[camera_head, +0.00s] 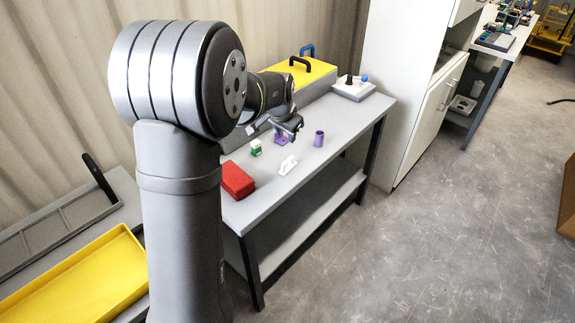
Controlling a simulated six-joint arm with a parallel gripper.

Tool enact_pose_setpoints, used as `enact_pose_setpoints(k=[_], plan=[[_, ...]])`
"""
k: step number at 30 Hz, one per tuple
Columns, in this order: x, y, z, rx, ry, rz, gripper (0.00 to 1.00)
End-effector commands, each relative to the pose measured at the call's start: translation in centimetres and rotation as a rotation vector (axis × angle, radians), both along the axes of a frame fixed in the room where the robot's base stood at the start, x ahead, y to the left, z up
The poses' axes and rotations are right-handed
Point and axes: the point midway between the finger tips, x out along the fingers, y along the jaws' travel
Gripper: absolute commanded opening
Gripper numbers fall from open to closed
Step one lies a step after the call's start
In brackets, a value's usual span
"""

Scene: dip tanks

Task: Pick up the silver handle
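No handle in view is plainly silver. A white handle-shaped piece (288,166) lies near the front edge of the grey bench and is the closest match. My gripper (292,134) is small in view, above the bench, behind the white piece and apart from it. It points down near a purple object (281,140), which it partly hides. I cannot tell whether they touch, or whether the fingers are open or shut.
The bench (262,200) also holds a red box (237,180), a green block (255,147), a purple cup (319,138), a yellow-topped tank (312,73) with a black handle, and a grey block (352,90) with a knob. A yellow tray (85,275) is at left.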

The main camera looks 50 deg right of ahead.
Motion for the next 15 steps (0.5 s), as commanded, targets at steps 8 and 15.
enact_pose_setpoints(k=[8, 15], plan=[[1.1, -1.7, -4.7, 0.001, 0.004, 0.001, 0.38], [2.0, -3.3, -8.7, 0.001, 0.002, 0.000, 0.38]])
